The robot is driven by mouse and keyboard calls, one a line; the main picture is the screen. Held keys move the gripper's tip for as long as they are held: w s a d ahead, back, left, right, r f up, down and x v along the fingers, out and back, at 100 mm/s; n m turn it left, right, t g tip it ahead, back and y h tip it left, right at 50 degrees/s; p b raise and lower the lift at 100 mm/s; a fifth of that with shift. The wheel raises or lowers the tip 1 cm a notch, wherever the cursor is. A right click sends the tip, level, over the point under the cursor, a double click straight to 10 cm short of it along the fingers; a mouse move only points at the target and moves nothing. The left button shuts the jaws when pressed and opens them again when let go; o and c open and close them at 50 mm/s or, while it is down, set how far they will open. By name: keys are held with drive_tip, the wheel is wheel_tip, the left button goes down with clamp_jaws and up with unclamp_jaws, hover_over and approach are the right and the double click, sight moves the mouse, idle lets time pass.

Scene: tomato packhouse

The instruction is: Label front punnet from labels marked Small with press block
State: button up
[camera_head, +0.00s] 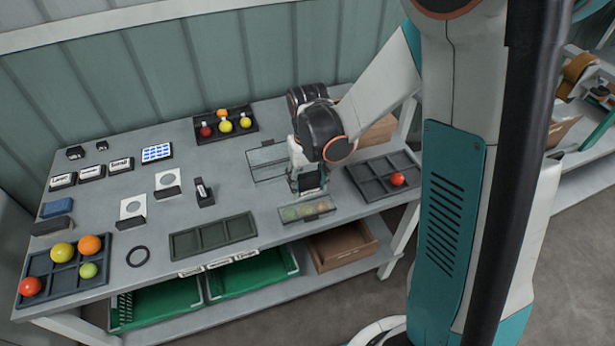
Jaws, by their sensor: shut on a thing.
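The front punnet (322,207) is a clear tray with green and yellowish tomatoes, near the table's front edge. My gripper (309,187) points down just above and behind it, shut on a small dark block. The block is mostly hidden by the fingers, and I cannot tell if it touches the punnet. The sign reading Small (121,165) stands at the back left in a row with two other signs (62,181). A white sheet of blue labels (157,153) on a dark stand is just right of the Small sign. No label on the punnet can be made out.
A clear empty frame or tray (268,166) lies behind the punnet. Dark trays stand right (371,183), at front centre (213,236), left (45,277) and back (240,130), some with tomatoes. A dark upright block (204,192) and a black ring (138,257) are on the table.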

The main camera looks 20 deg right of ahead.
sight(307, 206)
drive_tip(key=shift+a+f+b, duration=0.1)
drive_tip(key=shift+f+b, duration=2.05)
drive_tip(key=shift+f, duration=0.95)
drive_tip(key=shift+f+b, duration=0.65)
drive_tip(key=shift+b, duration=0.05)
drive_tip(key=shift+r, duration=0.1)
drive_tip(key=shift+r+p, duration=2.15)
drive_tip(key=shift+r, duration=0.8)
drive_tip(key=shift+w, duration=0.1)
